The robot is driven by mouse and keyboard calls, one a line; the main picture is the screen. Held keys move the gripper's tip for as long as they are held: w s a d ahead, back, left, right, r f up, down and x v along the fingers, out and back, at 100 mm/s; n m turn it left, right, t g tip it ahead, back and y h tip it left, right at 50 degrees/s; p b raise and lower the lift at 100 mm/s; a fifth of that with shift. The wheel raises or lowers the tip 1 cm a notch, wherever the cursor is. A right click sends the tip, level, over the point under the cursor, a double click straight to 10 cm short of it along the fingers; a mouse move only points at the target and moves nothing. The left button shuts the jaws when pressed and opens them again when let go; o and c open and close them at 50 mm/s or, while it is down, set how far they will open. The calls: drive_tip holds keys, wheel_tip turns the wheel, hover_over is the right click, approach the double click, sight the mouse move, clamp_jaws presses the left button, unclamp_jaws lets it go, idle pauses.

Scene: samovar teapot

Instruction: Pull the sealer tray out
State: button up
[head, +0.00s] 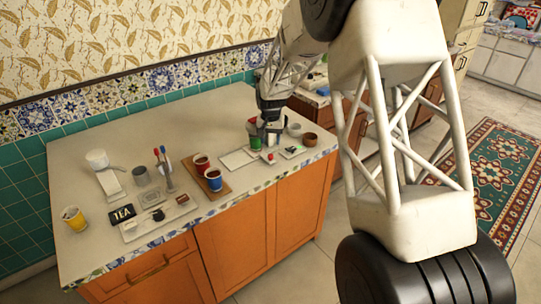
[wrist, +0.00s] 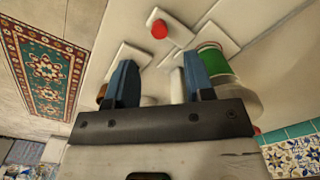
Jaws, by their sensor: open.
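The white sealer with a red button (head: 270,157) sits near the counter's front edge; the button also shows in the wrist view (wrist: 159,29). Flat white pieces lie on either side of it: a wider plate (head: 237,159) to its left and a smaller one (head: 293,152) to its right. I cannot tell for sure which piece is the tray. My gripper (wrist: 160,72) is open, with two blue fingers apart and nothing clearly gripped between them. In the head view it is just behind the sealer, low over the counter, and partly hides what lies behind.
A green container (wrist: 213,62) stands close beside one finger. A brown cup (head: 310,139) is right of the gripper. Two filled cups stand on a wooden board (head: 222,187) to the left. A TEA sign (head: 122,213) and a yellow cup (head: 74,218) are farther left.

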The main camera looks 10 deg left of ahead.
sight(270, 155)
drive_tip(key=shift+f, duration=0.15)
drive_tip(key=shift+f, duration=3.8)
clamp_jaws()
